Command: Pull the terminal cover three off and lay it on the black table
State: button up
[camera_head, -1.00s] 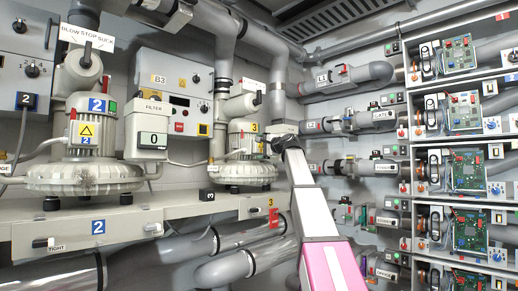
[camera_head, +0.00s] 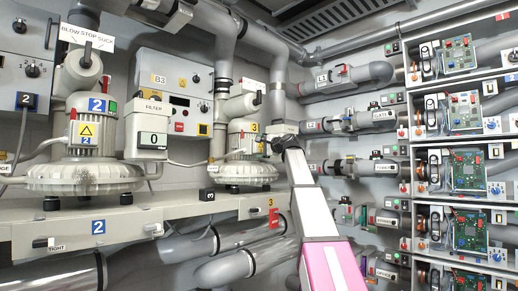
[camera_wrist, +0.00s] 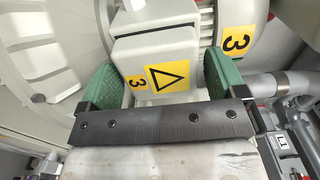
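The terminal cover three is a pale box on blower three (camera_head: 243,172), with a yellow warning triangle and a "3" on its face. In the wrist view the cover (camera_wrist: 158,50) fills the space between the two green finger pads. My gripper (camera_wrist: 160,72) is spread wide, with one pad on each side of the cover. I see no clear squeeze on it, and contact at the pads is hard to judge. In the head view my arm's end hides part of the cover. The black table is not visible in either view.
Blower two (camera_head: 84,160) stands to the left on the same pale shelf (camera_head: 155,215). Pipes run above and below. A filter box (camera_head: 147,135) hangs between the blowers. Racks with green circuit boards (camera_head: 468,170) line the right side.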

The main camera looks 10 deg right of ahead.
jog(key=c, duration=0.9)
jog(key=shift+s, duration=0.1)
jog(key=shift+v, duration=2.95)
